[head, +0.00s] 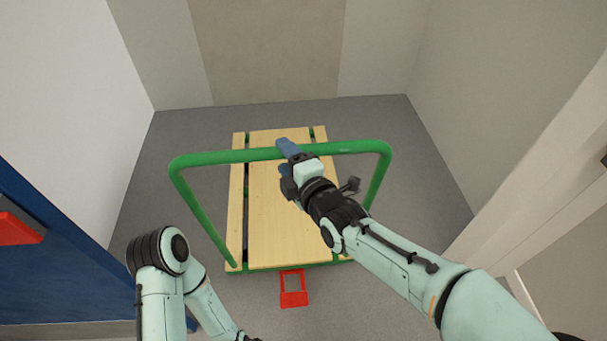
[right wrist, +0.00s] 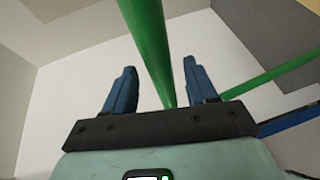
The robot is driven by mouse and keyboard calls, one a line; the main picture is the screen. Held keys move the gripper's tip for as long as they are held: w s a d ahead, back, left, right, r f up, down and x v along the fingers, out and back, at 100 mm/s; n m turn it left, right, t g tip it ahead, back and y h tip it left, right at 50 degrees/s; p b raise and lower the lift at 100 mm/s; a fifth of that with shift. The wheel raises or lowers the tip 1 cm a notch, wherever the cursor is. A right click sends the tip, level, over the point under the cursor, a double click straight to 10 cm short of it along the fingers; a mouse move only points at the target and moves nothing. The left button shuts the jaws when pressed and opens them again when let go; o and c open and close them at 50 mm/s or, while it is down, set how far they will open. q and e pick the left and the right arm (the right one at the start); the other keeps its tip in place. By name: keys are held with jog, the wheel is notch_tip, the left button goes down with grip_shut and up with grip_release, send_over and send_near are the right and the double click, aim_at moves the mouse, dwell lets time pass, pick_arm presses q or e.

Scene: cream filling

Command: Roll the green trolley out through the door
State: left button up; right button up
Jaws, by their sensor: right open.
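The green trolley (head: 340,262) stands on the grey floor in a narrow bay, with a pale wooden deck (head: 275,225) and a green tubular push handle (head: 225,156) arching over it. My right gripper (head: 284,156) is at the handle's top bar, near its middle. In the right wrist view, the blue fingers of my right gripper (right wrist: 158,85) are apart, and the green bar (right wrist: 149,40) runs between or just beyond them; I cannot tell the exact depth. My left arm is folded at the lower left, and its gripper does not show.
Walls close in the trolley at the back (head: 270,50), left and right. A red bracket-like piece (head: 293,288) shows at the trolley's near edge. A blue panel with a red part (head: 15,230) is at the far left. A white post (head: 540,160) stands at the right. Bare floor lies around the trolley.

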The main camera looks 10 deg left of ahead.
pick_arm(q)
jog(key=shift+s+d+r+p, duration=0.1)
jog(key=shift+s+r+p, duration=0.2)
jog(key=shift+r+p, duration=0.25)
jog(key=shift+s+r+p, duration=0.25)
jog(key=shift+r+p, duration=0.2)
jog(key=shift+p, duration=0.05)
pick_arm(e)
jog(key=v, duration=0.8)
jog(key=shift+s+d, duration=0.3)
